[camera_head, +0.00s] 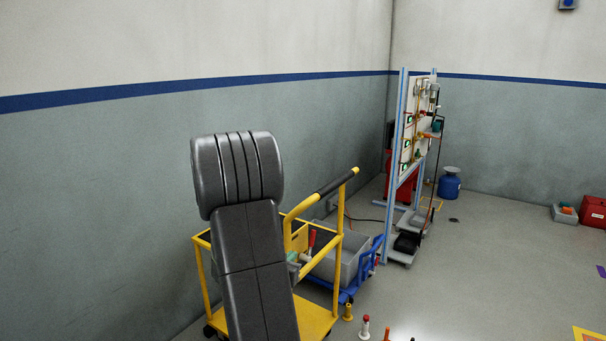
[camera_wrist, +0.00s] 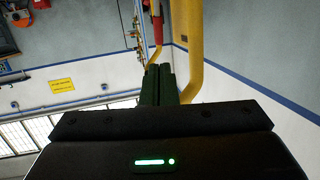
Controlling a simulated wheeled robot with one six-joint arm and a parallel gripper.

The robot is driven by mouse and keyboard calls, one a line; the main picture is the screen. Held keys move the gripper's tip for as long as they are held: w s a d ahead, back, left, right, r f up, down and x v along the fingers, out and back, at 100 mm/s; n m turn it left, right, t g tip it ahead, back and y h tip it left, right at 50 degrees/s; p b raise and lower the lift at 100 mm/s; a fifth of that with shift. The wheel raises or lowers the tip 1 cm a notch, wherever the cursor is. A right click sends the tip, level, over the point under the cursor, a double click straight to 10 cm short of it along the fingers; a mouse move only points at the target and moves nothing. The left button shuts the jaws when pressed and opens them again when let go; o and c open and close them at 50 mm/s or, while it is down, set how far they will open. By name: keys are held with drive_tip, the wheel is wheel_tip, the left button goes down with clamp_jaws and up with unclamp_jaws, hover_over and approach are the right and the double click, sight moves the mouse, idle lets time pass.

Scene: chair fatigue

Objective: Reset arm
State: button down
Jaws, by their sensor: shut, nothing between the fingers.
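My gripper (camera_wrist: 159,70) shows in the wrist view as two dark green fingers side by side, closed with nothing between them. A yellow tube (camera_wrist: 192,55) runs close beside the fingers on the right. A red-handled item (camera_wrist: 157,20) is beyond the fingertips. In the head view my gripper is not visible. A large black ribbed part fills the front there and hides much of the yellow cart (camera_head: 320,318). A red handle (camera_head: 312,237) sticks up on the cart.
The cart's tall handle (camera_head: 336,183) rises behind the black part. A grey bin on a blue trolley (camera_head: 367,264) stands beside it. A panel stand (camera_head: 402,165) is further back. Small coloured pegs (camera_head: 365,328) stand on the floor. The floor at right is mostly clear.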

drive_tip(key=w+d+f+t+b, duration=0.1)
drive_tip(key=w+d+f+b, duration=0.2)
drive_tip(key=w+b, duration=0.3)
drive_tip(key=x, duration=0.3)
drive_tip(key=shift+a, duration=0.35)
drive_tip(key=shift+f+t+h+b, duration=0.3)
drive_tip(key=shift+t+h+b, duration=0.1)
drive_tip(key=shift+b, duration=0.85)
drive_tip(key=shift+a+f+t+b, duration=0.15)
drive_tip(key=shift+f+t+b, duration=0.15)
drive_tip(key=shift+b, duration=0.95)
drive_tip(key=shift+b, duration=0.45)
